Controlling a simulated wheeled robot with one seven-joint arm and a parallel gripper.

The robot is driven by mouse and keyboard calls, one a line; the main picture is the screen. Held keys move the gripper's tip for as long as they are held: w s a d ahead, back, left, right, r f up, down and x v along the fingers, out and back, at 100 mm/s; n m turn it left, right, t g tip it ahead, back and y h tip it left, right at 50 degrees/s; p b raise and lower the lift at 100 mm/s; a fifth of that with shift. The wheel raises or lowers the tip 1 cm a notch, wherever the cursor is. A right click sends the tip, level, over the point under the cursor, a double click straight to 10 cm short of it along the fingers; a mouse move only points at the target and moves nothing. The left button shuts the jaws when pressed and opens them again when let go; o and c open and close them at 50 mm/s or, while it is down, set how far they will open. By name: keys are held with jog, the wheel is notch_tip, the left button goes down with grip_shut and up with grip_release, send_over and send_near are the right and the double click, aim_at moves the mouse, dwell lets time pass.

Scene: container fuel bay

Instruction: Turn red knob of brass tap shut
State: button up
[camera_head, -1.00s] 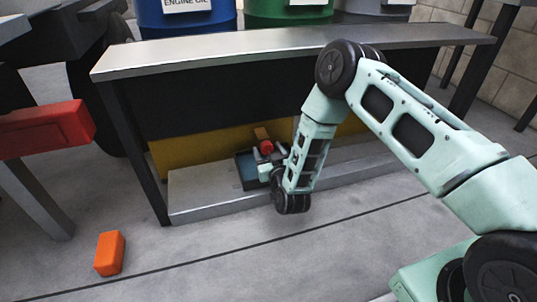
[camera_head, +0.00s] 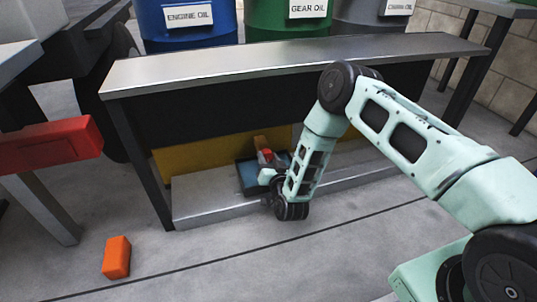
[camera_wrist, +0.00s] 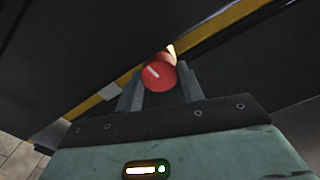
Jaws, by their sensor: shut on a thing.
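The red knob (camera_wrist: 159,77) shows in the wrist view as a round red disc with a short white mark slanting across its face. My gripper (camera_wrist: 160,92) has one finger on each side of the knob and is shut on it. A small bright brass patch (camera_wrist: 170,48) of the tap shows just behind the knob. In the head view the knob (camera_head: 266,155) is a small red spot under the bench, in front of a brown-orange part of the tap (camera_head: 260,142). My wrist hides much of the tap there.
A blue tray (camera_head: 248,180) sits on the low grey step (camera_head: 205,200) below the tap. The metal bench top (camera_head: 290,65) overhangs my arm's reach, with a dark leg at left. Drums (camera_head: 190,28) stand behind. An orange block (camera_head: 116,257) lies on the open floor.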

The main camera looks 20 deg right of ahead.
jog(key=shift+f, duration=0.1)
jog(key=o, duration=1)
jog(key=shift+s, duration=0.1)
jog(key=shift+s+p, duration=8.65)
jog(key=shift+p, duration=1.2)
